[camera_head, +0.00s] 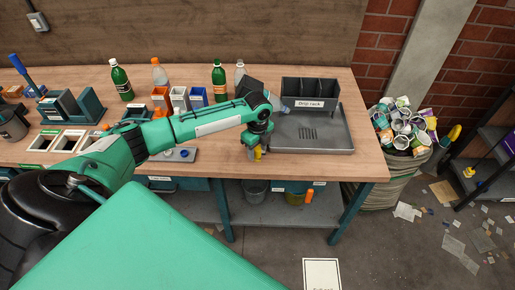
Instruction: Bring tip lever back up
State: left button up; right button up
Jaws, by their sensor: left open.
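My left gripper (257,152) points down at the front edge of the bench, left of the drip rack. It is open. A small yellow piece (258,154) shows at its fingertips; I cannot tell whether it is the tip lever's handle or whether the fingers touch it. A blue-handled lever (21,68) leans up and to the left at the bench's far left end, well away from the gripper. No label shows which of these is the tip lever. My left arm hides part of the bench. My right gripper is not in view.
A drip rack (310,92) stands in a grey tray (335,143) to the right. Green bottles (121,80) and small bins (179,99) stand behind my arm. Below the bench are a grey bucket (255,190) and a shelf. A full waste bin (405,165) stands right of the bench.

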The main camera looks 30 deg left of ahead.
pick_arm(q)
jog(key=shift+f, duration=0.45)
jog(key=shift+c, duration=0.2)
grip_shut()
